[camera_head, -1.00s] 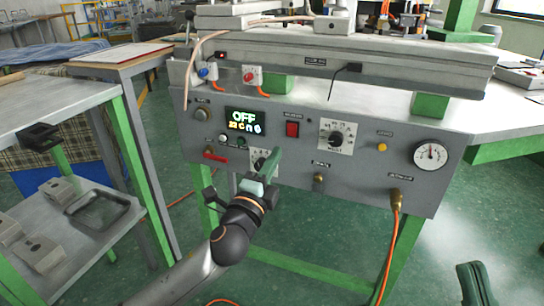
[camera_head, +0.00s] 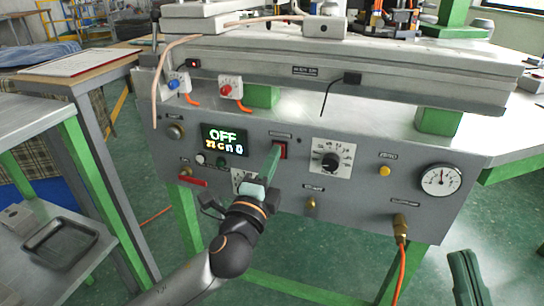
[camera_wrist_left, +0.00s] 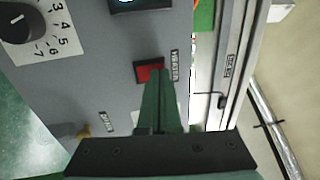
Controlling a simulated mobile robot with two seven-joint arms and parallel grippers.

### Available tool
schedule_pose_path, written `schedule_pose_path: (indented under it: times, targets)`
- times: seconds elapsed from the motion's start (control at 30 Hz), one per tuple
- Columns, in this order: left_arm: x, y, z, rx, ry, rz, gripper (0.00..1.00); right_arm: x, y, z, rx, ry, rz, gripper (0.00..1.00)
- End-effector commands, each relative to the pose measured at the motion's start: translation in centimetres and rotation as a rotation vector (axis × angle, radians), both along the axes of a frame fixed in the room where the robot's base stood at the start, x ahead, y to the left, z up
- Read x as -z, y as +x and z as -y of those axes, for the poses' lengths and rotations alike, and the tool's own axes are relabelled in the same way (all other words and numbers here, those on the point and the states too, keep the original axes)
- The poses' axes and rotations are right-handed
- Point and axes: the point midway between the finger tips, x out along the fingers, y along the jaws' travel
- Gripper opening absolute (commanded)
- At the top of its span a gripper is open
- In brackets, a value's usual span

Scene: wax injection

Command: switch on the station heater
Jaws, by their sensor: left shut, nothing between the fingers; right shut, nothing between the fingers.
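The red heater switch (camera_head: 283,150) sits on the grey front panel (camera_head: 300,190), right of the dark display (camera_head: 224,139), which reads OFF. It also shows in the left wrist view (camera_wrist_left: 147,73), beside a label that seems to read HEATER. My left gripper (camera_head: 272,158) is shut and empty, its green fingertips at the switch's lower left in the head view. In the left wrist view the fingertips (camera_wrist_left: 158,77) overlap part of the switch; I cannot tell whether they touch it. My right gripper (camera_head: 465,275) is shut and empty at the lower right, away from the panel.
A black dial (camera_head: 330,161) is right of the switch, and another dial (camera_head: 239,181) is partly behind my left gripper. A yellow button (camera_head: 384,171), a gauge (camera_head: 439,180) and a brass fitting with an orange hose (camera_head: 400,228) are further right. A steel beam overhangs the panel.

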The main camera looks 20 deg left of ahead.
Motion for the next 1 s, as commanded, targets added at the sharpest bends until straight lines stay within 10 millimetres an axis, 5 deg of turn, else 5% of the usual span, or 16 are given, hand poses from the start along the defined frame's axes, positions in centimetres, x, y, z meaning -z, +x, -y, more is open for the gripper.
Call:
schedule_pose_path:
  times: [0.4, 0.63, 1.0]
  targets:
    - [-0.1, 0.0, 0.0, 0.0, 0.0, -0.003, 0.0, -0.3, 0.0, 0.0, 0.0, -0.001, 0.001, 0.0]
    - [-1.1, 0.4, 0.1, 0.0, 0.001, -0.058, 0.0, -3.6, -0.1, 0.0, 0.01, -0.016, 0.018, 0.0]
    - [-0.4, 0.5, 0.0, 0.0, 0.002, -0.056, 0.0, -3.0, 0.0, 0.5, 0.015, 0.012, 0.018, 0.0]
